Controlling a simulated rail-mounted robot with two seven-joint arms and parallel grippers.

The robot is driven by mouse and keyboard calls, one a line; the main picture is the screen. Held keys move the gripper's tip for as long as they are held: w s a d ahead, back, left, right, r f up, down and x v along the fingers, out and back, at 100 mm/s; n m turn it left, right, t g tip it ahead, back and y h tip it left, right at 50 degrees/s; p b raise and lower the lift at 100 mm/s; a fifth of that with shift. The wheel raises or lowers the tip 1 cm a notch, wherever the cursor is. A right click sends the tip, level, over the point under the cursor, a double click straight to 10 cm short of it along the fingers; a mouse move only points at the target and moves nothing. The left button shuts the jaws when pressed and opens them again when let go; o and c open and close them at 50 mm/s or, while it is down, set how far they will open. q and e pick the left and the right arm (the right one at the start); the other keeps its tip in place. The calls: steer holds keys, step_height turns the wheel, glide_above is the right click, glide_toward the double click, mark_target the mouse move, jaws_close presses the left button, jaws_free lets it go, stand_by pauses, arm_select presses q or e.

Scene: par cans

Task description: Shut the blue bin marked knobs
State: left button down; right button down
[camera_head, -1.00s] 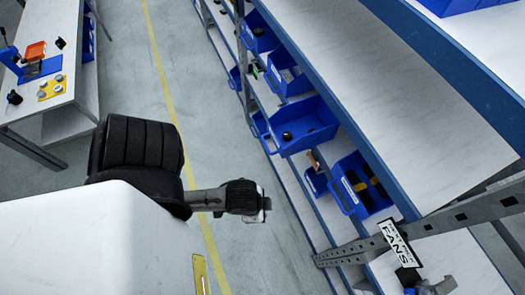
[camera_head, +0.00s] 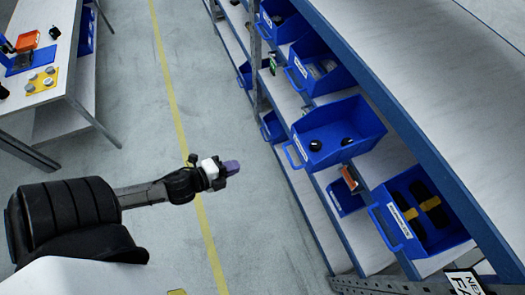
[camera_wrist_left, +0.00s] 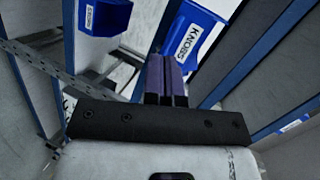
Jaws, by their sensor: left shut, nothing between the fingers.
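The blue bin marked KNOBS (camera_wrist_left: 195,38) shows in the left wrist view, just beyond my fingers and to the upper right, with its white label facing me. In the head view, a blue bin (camera_head: 308,160) with two round black pieces inside sticks out from the rack; its label is not readable, so I cannot be sure it is the same one. My left gripper (camera_head: 231,168) is shut and empty over the aisle, left of that bin and apart from it. Its purple fingers also show in the wrist view (camera_wrist_left: 166,80). My right gripper is not in view.
A blue bin with black and yellow pieces (camera_head: 390,222) sits nearer on the rack, and another bin (camera_head: 300,78) sits farther. A metal rack upright (camera_head: 257,65) stands beyond. A workbench (camera_head: 75,75) stands at left. The aisle floor (camera_head: 170,110) is clear.

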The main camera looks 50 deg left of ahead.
arm_select(q)
steer(key=w+d+m+h, duration=0.1)
steer(key=w+d+m, duration=0.1)
steer(key=w, duration=0.4)
steer(key=w+d+f+m+t+h+p, duration=0.1)
steer(key=w+d, duration=0.4)
steer(key=w, duration=0.2)
steer(key=shift+w+m+h, duration=0.2)
steer(key=shift+m+h, duration=0.2)
steer(key=shift+w+a, duration=0.1)
